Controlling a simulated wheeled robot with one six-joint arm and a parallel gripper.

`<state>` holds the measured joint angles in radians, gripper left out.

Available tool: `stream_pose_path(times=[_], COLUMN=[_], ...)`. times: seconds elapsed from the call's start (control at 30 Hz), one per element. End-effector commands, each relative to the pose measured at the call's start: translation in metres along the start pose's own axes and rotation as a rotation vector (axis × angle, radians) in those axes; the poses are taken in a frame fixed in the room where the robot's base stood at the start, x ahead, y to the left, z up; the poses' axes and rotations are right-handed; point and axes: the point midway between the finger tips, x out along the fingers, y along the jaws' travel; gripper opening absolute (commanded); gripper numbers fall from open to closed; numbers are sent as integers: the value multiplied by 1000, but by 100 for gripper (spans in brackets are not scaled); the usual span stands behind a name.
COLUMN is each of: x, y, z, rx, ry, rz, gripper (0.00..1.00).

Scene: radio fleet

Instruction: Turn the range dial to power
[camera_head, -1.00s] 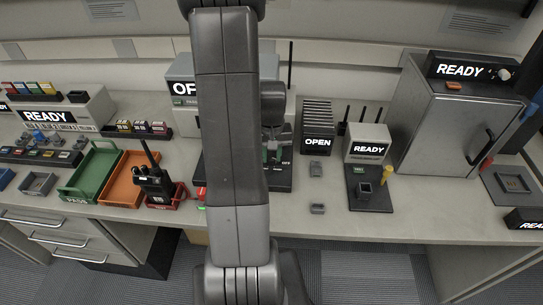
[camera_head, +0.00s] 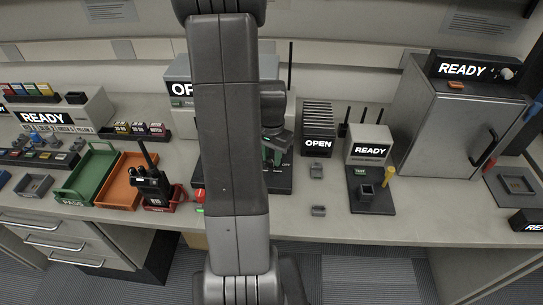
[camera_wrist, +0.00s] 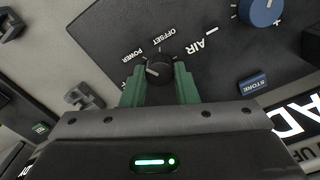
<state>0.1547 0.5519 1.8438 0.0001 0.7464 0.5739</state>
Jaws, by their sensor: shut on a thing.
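The range dial (camera_wrist: 159,68) is a small black round knob with a white mark on a dark panel, in the wrist view. The labels POWER, OFFSET and AIR are printed around it, with POWER (camera_wrist: 132,56) to its upper left. The white mark points to the left, roughly toward the POWER side; its exact alignment is hard to read. My gripper (camera_wrist: 159,84) has its green fingers shut on the dial, one on each side. In the head view my gripper (camera_head: 273,155) is over the dark panel of the OPEN unit, and my arm hides the dial.
A handheld radio (camera_head: 151,183) stands in a red holder left of my arm. A READY device (camera_head: 369,146) and a grey cabinet (camera_head: 455,130) stand to the right.

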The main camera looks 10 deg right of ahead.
Motion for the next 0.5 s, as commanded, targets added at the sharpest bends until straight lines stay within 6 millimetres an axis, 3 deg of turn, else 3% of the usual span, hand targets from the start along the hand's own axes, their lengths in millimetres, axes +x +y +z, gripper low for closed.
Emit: stream_pose_path(times=[0.47,0.5], x=[-1,-1], y=[0,0], z=[-1,-1], rx=[10,10], ry=[3,3], rz=[-1,-1], gripper=[4,35])
